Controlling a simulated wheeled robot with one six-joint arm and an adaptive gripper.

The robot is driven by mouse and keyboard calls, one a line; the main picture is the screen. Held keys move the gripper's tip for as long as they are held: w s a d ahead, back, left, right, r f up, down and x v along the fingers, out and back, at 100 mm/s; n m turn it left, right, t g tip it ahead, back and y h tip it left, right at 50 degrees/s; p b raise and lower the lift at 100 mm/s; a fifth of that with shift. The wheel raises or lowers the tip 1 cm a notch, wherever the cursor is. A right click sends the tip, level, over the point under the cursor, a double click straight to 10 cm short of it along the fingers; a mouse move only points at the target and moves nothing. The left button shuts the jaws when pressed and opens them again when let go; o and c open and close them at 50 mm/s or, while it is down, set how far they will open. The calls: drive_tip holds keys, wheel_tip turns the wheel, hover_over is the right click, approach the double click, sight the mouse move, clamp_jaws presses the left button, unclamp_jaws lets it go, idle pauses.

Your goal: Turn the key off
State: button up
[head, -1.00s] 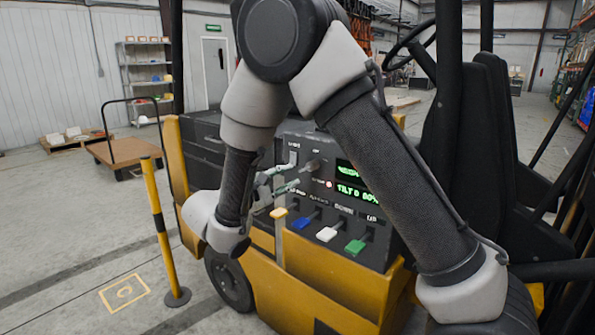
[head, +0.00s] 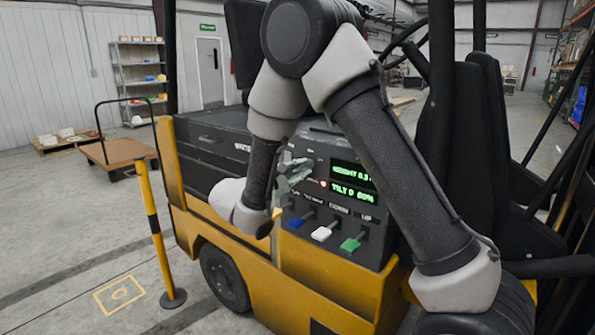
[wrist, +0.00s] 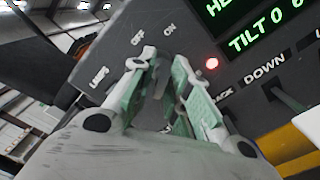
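The dark control panel (head: 340,225) of a yellow forklift carries the key switch, with OFF and ON labels in the wrist view. A dark grey shape (wrist: 165,78) between my fingertips in the wrist view appears to be the key; its exact angle is unclear. My gripper (head: 292,172) is at the panel's upper left, and its fingers hide the key in the head view. In the wrist view my gripper (wrist: 162,62) has its two green-padded fingers apart, one on each side of the dark shape, with no clear contact visible. A red lamp (wrist: 212,62) is lit beside it.
A green display (head: 353,185) sits right of the key area. Blue (head: 298,222), white (head: 322,233) and green (head: 351,244) levers stand below. A yellow-black post (head: 155,232) stands at left. The forklift seat (head: 480,160) is at right.

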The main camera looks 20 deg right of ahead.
clamp_jaws()
drive_tip(key=shift+n, duration=0.6)
drive_tip(key=n, duration=0.4)
drive_tip(key=shift+f+n, duration=0.1)
drive_tip(key=shift+n, duration=0.3)
drive_tip(key=n, duration=0.5)
drive_tip(key=shift+s+n, duration=0.1)
drive_tip(key=shift+n, duration=0.3)
drive_tip(key=shift+o, duration=2.2)
unclamp_jaws()
